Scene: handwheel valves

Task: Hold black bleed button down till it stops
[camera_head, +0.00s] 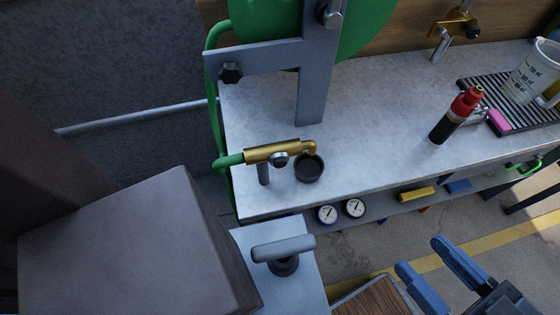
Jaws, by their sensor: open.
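A brass fitting (262,153) with a bent spout is mounted near the left end of the grey bench, with a green hose joined to its left end. A small dark round button-like part (280,159) sits on its near side; I cannot tell for sure that this is the bleed button, or whether it is pressed. A black cup (309,170) stands below the spout. My gripper (420,256) is at the bottom right, in front of the bench, with its blue fingers spread and nothing visible between them. It is well apart from the brass fitting.
A grey bracket with a black star knob (230,73) stands behind the fitting. A grey T-handle (283,250) is in front. Two gauges (340,211) lie below the bench edge. The bench middle is clear.

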